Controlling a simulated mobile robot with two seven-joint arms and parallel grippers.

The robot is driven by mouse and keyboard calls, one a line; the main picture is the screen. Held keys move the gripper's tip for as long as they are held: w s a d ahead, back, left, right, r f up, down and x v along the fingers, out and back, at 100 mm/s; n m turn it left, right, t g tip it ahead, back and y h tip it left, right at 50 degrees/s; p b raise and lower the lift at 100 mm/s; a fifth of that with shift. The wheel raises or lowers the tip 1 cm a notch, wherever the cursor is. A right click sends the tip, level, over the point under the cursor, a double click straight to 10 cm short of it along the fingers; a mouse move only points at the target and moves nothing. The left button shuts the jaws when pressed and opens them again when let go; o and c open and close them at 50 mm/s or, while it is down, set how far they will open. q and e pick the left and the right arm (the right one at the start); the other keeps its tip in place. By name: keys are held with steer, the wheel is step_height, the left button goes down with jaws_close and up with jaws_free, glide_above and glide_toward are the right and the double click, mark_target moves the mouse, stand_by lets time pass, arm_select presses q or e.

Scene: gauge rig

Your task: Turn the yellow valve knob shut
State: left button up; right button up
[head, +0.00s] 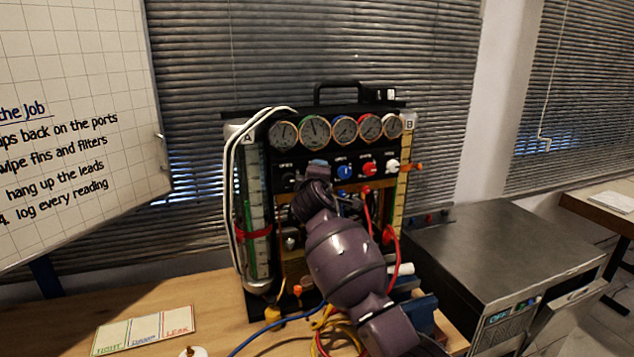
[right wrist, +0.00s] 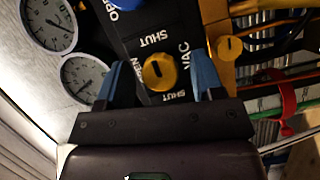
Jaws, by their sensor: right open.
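The yellow valve knob (right wrist: 160,72) shows in the right wrist view on a black panel marked OPEN, SHUT and VAC. My right gripper (right wrist: 154,72) is open, with one blue fingertip on each side of the knob. The fingers look apart from it; I cannot tell how deep they reach. A dark mark shows on the knob's face, but I cannot read its setting. In the head view my right gripper (head: 318,172) is at the panel of the gauge rig (head: 355,108), and the yellow knob is hidden behind it. My left gripper is not in view.
Blue (head: 344,171), red (head: 368,169) and white (head: 392,166) knobs sit right of the gripper, below a row of gauges. A smaller yellow fitting (right wrist: 230,47) is beside the right finger. Hoses hang around my arm.

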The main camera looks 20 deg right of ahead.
steer(key=b+v, duration=0.1)
steer(key=v, duration=0.9)
steer(key=shift+s+a+b, duration=0.15)
steer(key=shift+s+b, duration=0.15)
steer(key=s+f+m+t+y, duration=0.1)
steer(key=s+f+m+y, duration=0.3)
steer(key=f, duration=0.3)
steer(key=s+f+m+t+y, duration=0.1)
steer(key=s+f+m+y, duration=0.3)
steer(key=f, duration=0.4)
steer(key=s+d+f+m+g+h, duration=0.1)
steer(key=s+d+f+g, duration=0.2)
steer(key=s+f, duration=1)
steer(key=s+d+f+m+g+h+b, duration=0.1)
steer(key=s+d+f, duration=0.4)
steer(key=s+f, duration=0.9)
steer(key=s+m+g, duration=0.1)
steer(key=s+g, duration=0.1)
steer(key=s, duration=0.1)
steer(key=shift+d+g, duration=0.25)
steer(key=shift+g, duration=0.05)
